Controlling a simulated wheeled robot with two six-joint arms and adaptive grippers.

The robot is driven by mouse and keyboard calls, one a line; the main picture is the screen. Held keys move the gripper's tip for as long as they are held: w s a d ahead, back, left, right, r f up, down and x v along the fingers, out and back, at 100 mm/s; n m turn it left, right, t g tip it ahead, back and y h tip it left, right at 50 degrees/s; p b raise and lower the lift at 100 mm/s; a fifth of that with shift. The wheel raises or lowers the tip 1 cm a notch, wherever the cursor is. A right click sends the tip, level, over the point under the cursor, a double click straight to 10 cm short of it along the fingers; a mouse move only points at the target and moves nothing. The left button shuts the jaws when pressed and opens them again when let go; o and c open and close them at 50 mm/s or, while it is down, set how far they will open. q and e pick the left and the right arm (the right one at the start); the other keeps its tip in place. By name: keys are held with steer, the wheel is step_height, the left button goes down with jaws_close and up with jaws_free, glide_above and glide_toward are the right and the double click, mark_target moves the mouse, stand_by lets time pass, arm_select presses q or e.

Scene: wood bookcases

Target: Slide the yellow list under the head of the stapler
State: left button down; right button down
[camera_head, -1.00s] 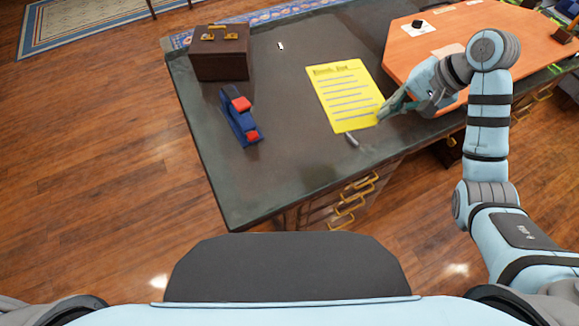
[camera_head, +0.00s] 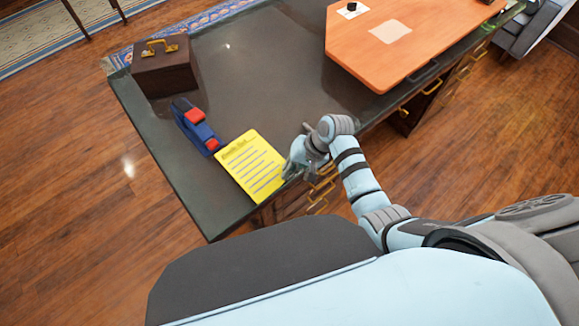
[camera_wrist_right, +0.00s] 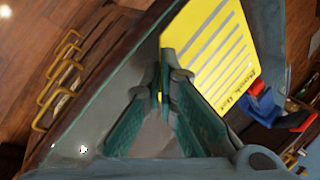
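The yellow list (camera_head: 252,167) lies at the dark desk's near edge, with printed lines on it. The blue stapler with red parts (camera_head: 196,125) stands just beyond the list's upper left corner. That corner is at the stapler's near end; I cannot tell whether it is under the head. My right gripper (camera_head: 289,172) is at the list's right edge. In the right wrist view its fingers (camera_wrist_right: 164,92) are closed together on the edge of the list (camera_wrist_right: 213,48), and the stapler (camera_wrist_right: 268,106) shows beside the list's titled end. My left gripper is out of view.
A brown case with gold fittings (camera_head: 166,68) stands behind the stapler on the dark desk (camera_head: 270,75). An orange board (camera_head: 380,60) with papers covers the desk's right part. Drawers with gold handles (camera_head: 322,190) are below the near edge. The middle of the desk is clear.

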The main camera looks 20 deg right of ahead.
mark_target(269, 155)
steer(key=shift+s+r+p, duration=0.15)
steer(key=shift+r+p, duration=0.1)
steer(key=shift+p, duration=0.1)
steer(key=w+f+b, duration=0.1)
steer(key=w+a+f+b, duration=0.1)
steer(key=b, duration=0.1)
steer(key=w+f+b, duration=0.1)
steer(key=f, duration=0.1)
steer(key=shift+a+b, duration=0.3)
steer(key=w, duration=0.1)
steer(key=w+a+b, duration=0.1)
steer(key=w+b, duration=0.1)
steer(key=shift+w+a+r, duration=0.15)
steer(key=shift+w+a, duration=0.15)
steer(key=shift+w, duration=0.05)
steer(key=shift+w+a+r+b, duration=0.15)
steer(key=shift+w+a+b, duration=0.15)
steer(key=shift+w+b, duration=0.4)
steer(key=shift+r, duration=0.1)
steer(key=c, duration=1.7)
jaws_free()
